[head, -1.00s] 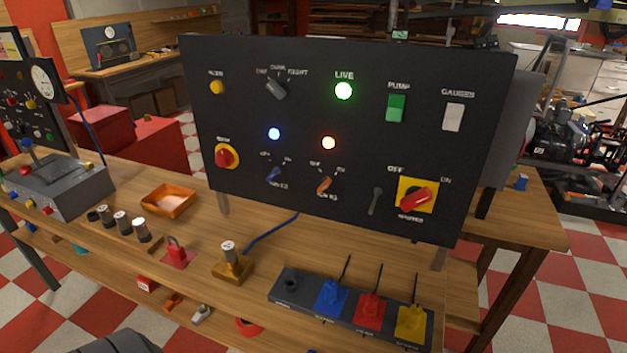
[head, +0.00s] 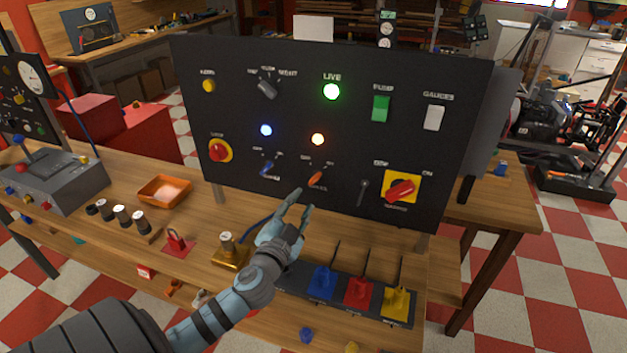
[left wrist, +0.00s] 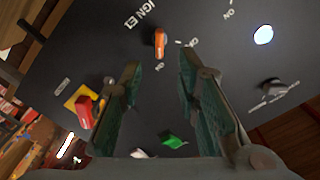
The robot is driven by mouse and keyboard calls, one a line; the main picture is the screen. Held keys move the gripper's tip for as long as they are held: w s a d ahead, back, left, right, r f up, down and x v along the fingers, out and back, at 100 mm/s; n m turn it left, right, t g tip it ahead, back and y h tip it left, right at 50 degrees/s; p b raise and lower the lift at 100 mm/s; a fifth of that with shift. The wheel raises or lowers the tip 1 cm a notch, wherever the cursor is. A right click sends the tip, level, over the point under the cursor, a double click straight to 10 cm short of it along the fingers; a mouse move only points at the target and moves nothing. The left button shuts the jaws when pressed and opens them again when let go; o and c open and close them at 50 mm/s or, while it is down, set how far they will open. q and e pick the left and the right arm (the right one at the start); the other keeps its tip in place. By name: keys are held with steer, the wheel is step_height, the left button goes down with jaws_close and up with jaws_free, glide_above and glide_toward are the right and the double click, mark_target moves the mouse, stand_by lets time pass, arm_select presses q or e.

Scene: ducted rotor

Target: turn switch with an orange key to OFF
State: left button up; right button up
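The orange key (head: 316,178) sits in its switch low in the middle of the black panel (head: 300,110), under a lit orange lamp (head: 318,139). It is tilted, with its upper end to the right. My left gripper (head: 294,203) is open and empty in front of the panel, just below and left of the key. In the left wrist view the orange key (left wrist: 160,43) shows beyond the gap between the open fingers (left wrist: 157,85), apart from them. The label IGN E1 is near it. My right gripper is not in view.
A blue key (head: 267,167) is left of the orange one, and a red rotary switch on yellow (head: 401,190) is at right. Below stand a brass-coloured base (head: 230,255) and a rack with blue, red and yellow levers (head: 323,284).

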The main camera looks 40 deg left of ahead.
mark_target(312, 182)
arm_select(q)
steer(key=x, duration=1)
steer(key=shift+w+a+f+p, duration=0.1)
steer(key=shift+w+a+p, duration=0.05)
steer(key=shift+w+p, duration=0.15)
jaws_close()
